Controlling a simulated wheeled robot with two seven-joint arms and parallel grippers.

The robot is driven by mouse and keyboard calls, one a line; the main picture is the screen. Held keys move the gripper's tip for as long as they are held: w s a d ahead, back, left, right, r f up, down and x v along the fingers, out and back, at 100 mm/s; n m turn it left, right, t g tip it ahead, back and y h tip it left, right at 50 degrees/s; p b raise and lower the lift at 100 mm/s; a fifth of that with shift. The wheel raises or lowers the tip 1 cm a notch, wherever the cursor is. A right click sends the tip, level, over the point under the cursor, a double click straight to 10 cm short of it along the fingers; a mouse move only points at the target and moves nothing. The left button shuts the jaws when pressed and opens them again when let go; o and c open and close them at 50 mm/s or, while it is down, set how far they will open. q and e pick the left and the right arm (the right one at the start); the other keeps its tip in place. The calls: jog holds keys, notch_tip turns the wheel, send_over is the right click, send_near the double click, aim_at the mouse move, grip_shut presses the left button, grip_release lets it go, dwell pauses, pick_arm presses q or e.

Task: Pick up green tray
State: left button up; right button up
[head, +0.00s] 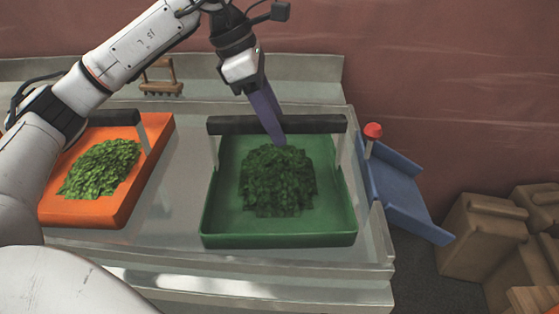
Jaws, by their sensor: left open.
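The green tray (221,224) stands on the metal table in the middle of the head view and holds a heap of green leaves (278,182). A black bar handle (320,124) on light posts spans its far side. My left gripper (277,138) points down at that handle, its purple fingers overlapping the bar near its middle in the picture. The gripper is open; whether the fingers touch or straddle the bar cannot be told. My right gripper is not in view.
An orange tray (85,212) with leaves stands at the left, partly behind my left arm. A blue chute (404,192) and a red knob (373,130) are at the table's right edge. Cardboard boxes (482,236) are stacked at the right. A small wooden rack (160,80) stands behind.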

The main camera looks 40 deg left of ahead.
pick_arm(q)
jog(key=x, duration=0.5)
jog(key=shift+d, duration=0.1)
grip_shut()
jog(key=shift+r, duration=0.1)
dwell(1.1)
